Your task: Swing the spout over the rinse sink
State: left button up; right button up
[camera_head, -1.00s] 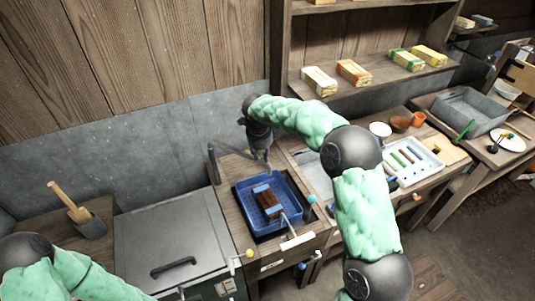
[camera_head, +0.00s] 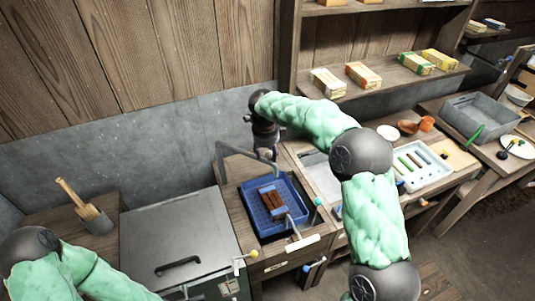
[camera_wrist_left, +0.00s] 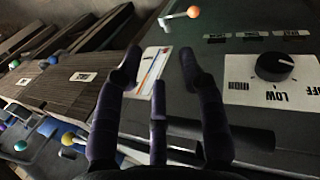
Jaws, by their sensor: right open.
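The spout (camera_head: 240,150) is a thin grey pipe on an upright post behind the blue basin (camera_head: 246,212). Its arm reaches right, over the back of that basin, toward my right gripper (camera_head: 266,154). My right gripper is open and points down at the spout's far end; I cannot tell whether they touch. A pale sunken basin (camera_head: 322,178), seemingly the rinse sink, lies right of the blue basin, partly hidden by my right arm. My left gripper (camera_wrist_left: 158,75) is open and empty in the left wrist view, in front of a panel with a dial.
A brown block with blue ends (camera_head: 272,202) sits in the blue basin. A grey lidded unit (camera_head: 178,240) stands to the left. A white tray (camera_head: 420,165) lies right of my right arm. A shelf with boxes (camera_head: 375,80) hangs above the counter.

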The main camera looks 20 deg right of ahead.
notch_tip(320, 180, up, 10)
jog(key=s+a, duration=0.1)
jog(key=shift+s+a+r, duration=0.2)
jog(key=shift+s, duration=0.05)
dwell(0.4)
